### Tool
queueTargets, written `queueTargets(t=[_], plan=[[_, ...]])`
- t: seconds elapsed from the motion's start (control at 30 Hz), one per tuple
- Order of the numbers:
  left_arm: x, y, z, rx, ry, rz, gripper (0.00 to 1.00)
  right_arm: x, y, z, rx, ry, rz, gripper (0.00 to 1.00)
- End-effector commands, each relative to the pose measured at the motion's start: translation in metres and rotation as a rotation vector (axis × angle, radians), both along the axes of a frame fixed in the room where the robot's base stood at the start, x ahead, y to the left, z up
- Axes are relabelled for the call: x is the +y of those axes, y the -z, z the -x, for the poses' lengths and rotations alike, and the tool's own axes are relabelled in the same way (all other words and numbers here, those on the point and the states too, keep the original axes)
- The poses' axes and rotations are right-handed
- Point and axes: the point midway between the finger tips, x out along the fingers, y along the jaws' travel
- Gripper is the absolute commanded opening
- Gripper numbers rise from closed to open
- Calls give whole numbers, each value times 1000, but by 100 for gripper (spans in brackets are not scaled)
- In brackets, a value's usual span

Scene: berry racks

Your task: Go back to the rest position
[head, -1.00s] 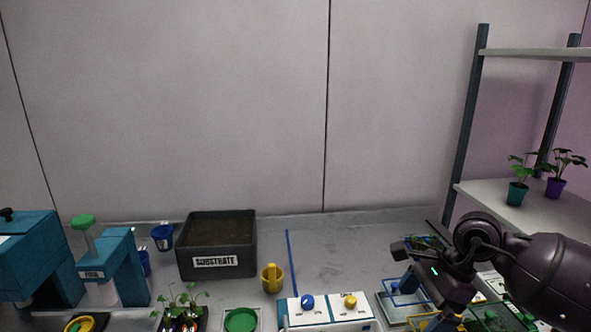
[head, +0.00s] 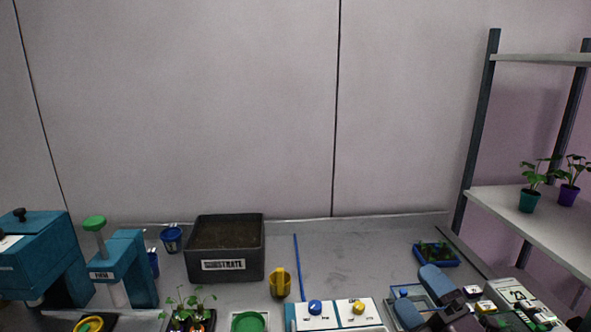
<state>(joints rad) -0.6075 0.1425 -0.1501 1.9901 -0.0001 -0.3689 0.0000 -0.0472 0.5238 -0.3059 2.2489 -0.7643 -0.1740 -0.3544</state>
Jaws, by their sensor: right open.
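My right gripper (head: 422,296) shows at the bottom right of the head view. Its two blue-grey fingers are apart, with nothing seen between them, and its dark body runs off the bottom edge. It is in front of a clear-walled tray with a small blue knob and hides part of it; whether it touches the tray I cannot tell. My left gripper is not in view.
A blue tray of seedlings (head: 436,254) stands behind the gripper. A substrate box (head: 226,264), a yellow scoop (head: 280,284) and a white control box with two knobs (head: 336,315) stand to the left. A shelf (head: 520,212) with two potted plants rises at right.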

Motion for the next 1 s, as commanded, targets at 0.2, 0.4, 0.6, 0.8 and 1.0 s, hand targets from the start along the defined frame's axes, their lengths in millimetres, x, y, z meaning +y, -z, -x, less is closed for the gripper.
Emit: queueTargets(t=[0.2,0.4,0.6,0.8,1.0], plan=[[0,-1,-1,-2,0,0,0,-54,56,19,361,279,-388,100],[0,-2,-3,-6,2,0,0,-88,121,62,701,529,-702,100],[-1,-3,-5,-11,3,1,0,-98,177,125,1021,756,-955,100],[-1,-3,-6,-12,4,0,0,-94,204,170,1220,893,-1087,100],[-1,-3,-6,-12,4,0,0,-88,218,205,1362,990,-1171,100]])
